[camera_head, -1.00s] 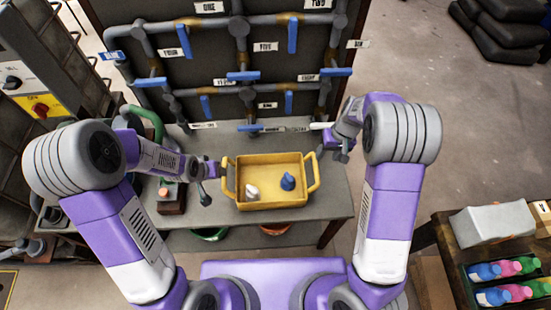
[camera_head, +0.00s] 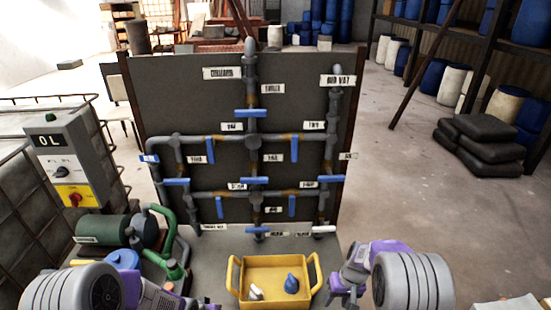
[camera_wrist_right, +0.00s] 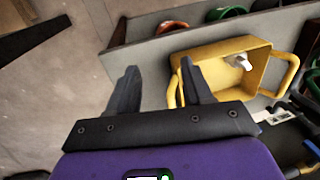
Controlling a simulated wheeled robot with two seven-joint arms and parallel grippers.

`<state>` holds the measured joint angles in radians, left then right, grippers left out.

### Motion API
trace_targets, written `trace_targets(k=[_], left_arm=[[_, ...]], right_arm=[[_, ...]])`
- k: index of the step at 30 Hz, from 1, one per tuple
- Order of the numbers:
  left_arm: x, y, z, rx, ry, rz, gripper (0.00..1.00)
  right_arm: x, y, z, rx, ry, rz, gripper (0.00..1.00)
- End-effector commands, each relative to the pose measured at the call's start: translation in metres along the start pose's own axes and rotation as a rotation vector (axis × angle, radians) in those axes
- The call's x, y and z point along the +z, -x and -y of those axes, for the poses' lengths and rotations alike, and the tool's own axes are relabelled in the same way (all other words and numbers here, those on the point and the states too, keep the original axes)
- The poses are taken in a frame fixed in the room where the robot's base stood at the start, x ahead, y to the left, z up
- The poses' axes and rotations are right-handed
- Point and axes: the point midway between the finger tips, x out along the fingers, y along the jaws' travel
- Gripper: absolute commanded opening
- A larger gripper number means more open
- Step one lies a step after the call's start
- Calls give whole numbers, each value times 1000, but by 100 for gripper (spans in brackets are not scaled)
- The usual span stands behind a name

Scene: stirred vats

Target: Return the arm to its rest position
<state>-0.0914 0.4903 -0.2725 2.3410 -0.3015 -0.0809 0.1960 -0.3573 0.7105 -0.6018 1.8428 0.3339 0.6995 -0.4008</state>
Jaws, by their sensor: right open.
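My right gripper (camera_head: 345,292) is just right of the yellow tray (camera_head: 243,291) in the head view, and holds nothing. In the right wrist view its two fingers (camera_wrist_right: 158,72) are spread apart with an empty gap. The tray (camera_wrist_right: 185,62) lies beyond the right-hand finger there, its handle close behind that finger in the picture. I cannot tell the exact distance. My left arm shows at the bottom left of the head view. Its gripper (camera_head: 206,304) is small, partly cut off at the lower edge, left of the tray, and its jaws cannot be read.
The tray holds a white item (camera_head: 256,293) and a blue item (camera_head: 291,284). Behind stands a dark panel (camera_head: 200,100) with grey pipes, blue valve handles and labels. A green pump (camera_head: 105,230) and a control box (camera_head: 68,165) are at left. Open floor (camera_head: 420,215) lies at right.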

Motion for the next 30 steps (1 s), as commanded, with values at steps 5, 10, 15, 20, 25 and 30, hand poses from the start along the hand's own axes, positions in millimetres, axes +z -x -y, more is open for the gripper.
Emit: trace_targets(k=[5,10,15,20,25,30], left_arm=[[33,-26,-4,17,26,64,50],[69,-50,-10,39,57,129,50],[121,-76,-20,69,111,221,50],[174,-95,-33,101,172,309,50],[201,-101,-42,117,209,355,50],[206,-102,-45,121,216,362,50]], right_arm=[[30,-53,-12,24,-50,28,50],[66,-101,-14,32,-92,39,50],[120,-154,-2,-1,-142,42,50],[169,-184,30,-90,-200,12,50],[191,-189,54,-165,-244,-22,50],[193,-189,60,-182,-253,-34,50]])
